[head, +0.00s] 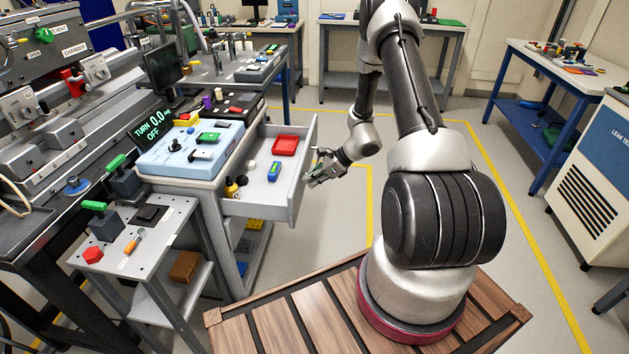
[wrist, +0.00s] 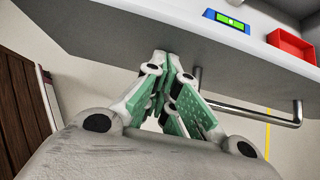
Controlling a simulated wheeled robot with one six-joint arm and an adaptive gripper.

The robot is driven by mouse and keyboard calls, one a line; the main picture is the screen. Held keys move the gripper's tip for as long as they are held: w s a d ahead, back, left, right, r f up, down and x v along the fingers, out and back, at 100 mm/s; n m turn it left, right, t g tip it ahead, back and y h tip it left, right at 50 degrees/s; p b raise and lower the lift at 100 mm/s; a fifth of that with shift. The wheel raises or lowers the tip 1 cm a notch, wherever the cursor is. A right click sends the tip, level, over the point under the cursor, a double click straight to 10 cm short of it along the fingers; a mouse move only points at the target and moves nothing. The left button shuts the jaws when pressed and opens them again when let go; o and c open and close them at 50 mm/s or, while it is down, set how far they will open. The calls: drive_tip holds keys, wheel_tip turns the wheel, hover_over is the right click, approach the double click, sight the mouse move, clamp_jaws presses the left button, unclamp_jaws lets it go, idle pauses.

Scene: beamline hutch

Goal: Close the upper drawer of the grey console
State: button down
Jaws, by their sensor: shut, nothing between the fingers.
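The upper drawer (head: 257,203) of the grey console (head: 213,182) is pulled out to the right, and its inside shows from above. Its front panel (wrist: 130,32) fills the top of the wrist view, with a metal bar handle (wrist: 252,109) on it. My gripper (head: 312,180) is outside the drawer, close to the front panel. In the wrist view my gripper (wrist: 174,60) has its green-padded fingers together and empty, beside the handle's left end. I cannot tell whether the fingertips touch the panel or handle.
The drawer holds a red tray (head: 285,145), a blue device with a green screen (head: 273,171) and small bottles (head: 231,188). A light-blue control box (head: 190,148) sits on the console. A small side table (head: 128,262) stands at the front left.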

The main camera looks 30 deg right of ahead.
drive_tip(key=w+a, duration=0.4)
drive_tip(key=a, duration=0.2)
drive_tip(key=w+a, duration=0.4)
drive_tip(key=a, duration=0.3)
drive_tip(key=w+a, duration=0.5)
drive_tip(key=a, duration=0.1)
drive_tip(key=shift+a, duration=0.15)
drive_tip(key=shift+w+a+r, duration=0.1)
drive_tip(key=shift+w+a, duration=0.05)
drive_tip(key=shift+a, duration=0.1)
